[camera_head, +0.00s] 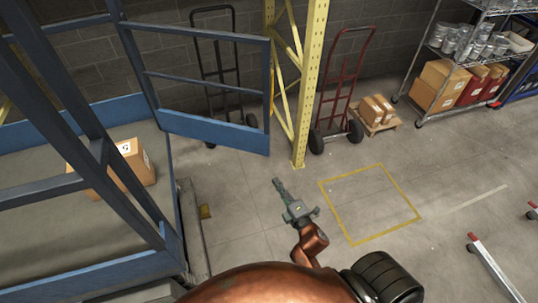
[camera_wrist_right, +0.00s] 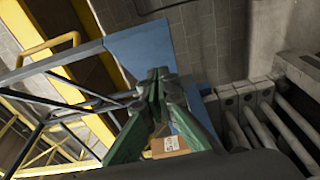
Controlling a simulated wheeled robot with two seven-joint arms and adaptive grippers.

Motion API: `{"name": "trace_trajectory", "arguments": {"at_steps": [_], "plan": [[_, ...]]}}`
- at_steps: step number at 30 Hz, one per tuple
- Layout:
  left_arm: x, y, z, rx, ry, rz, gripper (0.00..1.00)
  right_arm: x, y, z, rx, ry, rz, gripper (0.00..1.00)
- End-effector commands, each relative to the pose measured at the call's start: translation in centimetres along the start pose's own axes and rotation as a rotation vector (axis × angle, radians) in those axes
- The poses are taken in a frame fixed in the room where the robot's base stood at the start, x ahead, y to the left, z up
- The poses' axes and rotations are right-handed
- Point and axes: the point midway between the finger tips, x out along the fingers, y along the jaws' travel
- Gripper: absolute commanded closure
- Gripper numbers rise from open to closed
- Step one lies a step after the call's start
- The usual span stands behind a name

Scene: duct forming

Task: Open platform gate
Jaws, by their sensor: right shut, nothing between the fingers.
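The platform gate (camera_head: 212,128), a dark blue frame with a lighter blue kick plate, is at the upper left of the head view. It hangs from the platform's far post and stands swung out to the right, away from the platform's side opening. My right gripper (camera_head: 279,185) is shut and empty over the floor, in front of and apart from the gate's free end. In the right wrist view, its closed fingers (camera_wrist_right: 158,76) overlap a blue panel (camera_wrist_right: 143,48); contact cannot be told there. My left gripper is not in view.
The blue-railed platform (camera_head: 75,228) carries a cardboard box (camera_head: 132,162). A yellow rack post (camera_head: 309,85) stands right of the gate. Hand trucks (camera_head: 345,85) lean at the back wall. The floor inside the yellow square (camera_head: 370,205) is clear.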

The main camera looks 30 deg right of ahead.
Motion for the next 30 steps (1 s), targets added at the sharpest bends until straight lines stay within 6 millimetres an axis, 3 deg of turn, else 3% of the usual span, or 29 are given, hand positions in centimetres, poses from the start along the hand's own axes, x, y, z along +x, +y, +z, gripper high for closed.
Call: {"name": "trace_trajectory", "arguments": {"at_steps": [5,18,24,30], "plan": [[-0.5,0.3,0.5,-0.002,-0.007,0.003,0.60,1.6,0.7,0.1,-0.012,0.001,0.010,1.00],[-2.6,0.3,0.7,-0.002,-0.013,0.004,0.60,10.3,0.8,0.0,-0.007,0.000,0.008,1.00],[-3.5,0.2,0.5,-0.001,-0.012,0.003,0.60,12.1,0.7,2.2,-0.009,0.000,0.006,1.00],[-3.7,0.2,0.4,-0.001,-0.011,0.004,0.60,12.8,0.6,2.9,-0.008,0.001,0.007,1.00]]}}
